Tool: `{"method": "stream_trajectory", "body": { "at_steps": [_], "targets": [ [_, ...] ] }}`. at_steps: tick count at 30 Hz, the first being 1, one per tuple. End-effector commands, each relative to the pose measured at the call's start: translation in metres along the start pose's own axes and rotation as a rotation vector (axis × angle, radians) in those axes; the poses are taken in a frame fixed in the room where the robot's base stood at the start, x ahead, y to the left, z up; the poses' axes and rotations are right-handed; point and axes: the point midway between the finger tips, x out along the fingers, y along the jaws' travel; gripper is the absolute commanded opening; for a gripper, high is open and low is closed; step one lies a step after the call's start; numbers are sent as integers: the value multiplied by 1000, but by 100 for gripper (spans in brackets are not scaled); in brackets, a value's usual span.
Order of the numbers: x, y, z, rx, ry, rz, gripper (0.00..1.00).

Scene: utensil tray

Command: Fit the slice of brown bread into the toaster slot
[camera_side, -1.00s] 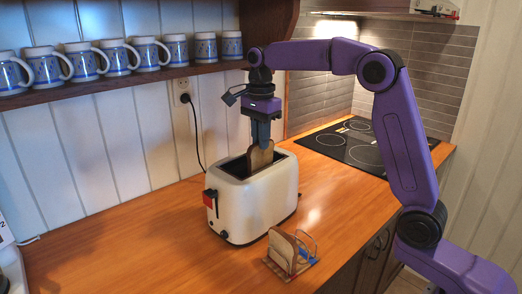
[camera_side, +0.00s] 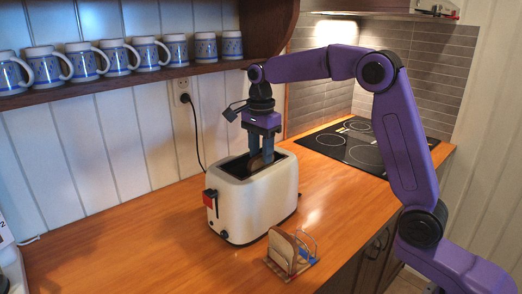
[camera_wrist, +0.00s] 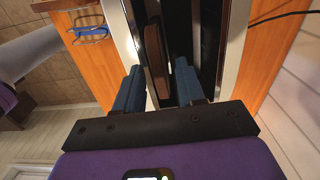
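The white toaster (camera_side: 250,205) stands on the wooden counter. The slice of brown bread (camera_side: 257,161) sits low in a toaster slot, with only its top showing; its lower part is hidden. In the wrist view the slice (camera_wrist: 155,58) stands on edge in the slot between my two fingers. My gripper (camera_side: 261,153) is directly above the toaster, pointing down, its blue fingers spread on either side of the slice. In the wrist view my gripper (camera_wrist: 158,80) looks open, with a gap between the slice and the right finger.
A small toast rack (camera_side: 290,255) holding slices stands on the counter in front of the toaster. Several blue-and-white mugs (camera_side: 120,57) line the shelf at the back left. A black hob (camera_side: 358,145) lies behind right. The counter left of the toaster is clear.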

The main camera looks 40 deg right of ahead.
Motion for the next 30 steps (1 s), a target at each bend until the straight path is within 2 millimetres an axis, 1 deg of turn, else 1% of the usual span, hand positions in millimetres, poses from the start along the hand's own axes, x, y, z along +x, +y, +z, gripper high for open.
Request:
{"method": "stream_trajectory", "body": {
  "at_steps": [4, 7, 11, 15, 21, 24, 30],
  "targets": [
    [-2, 0, 0, 0, 0, -2, 39],
    [-10, 0, 0, 0, 0, -3, 39],
    [-31, -1, 0, 1, 0, -5, 39],
    [-57, -1, 0, 1, 0, -4, 39],
    [-88, -1, 0, 0, 0, -4, 39],
    [-101, -1, 0, 1, 0, -3, 39],
    [-117, -1, 0, -1, 0, -2, 39]
  ]
}}
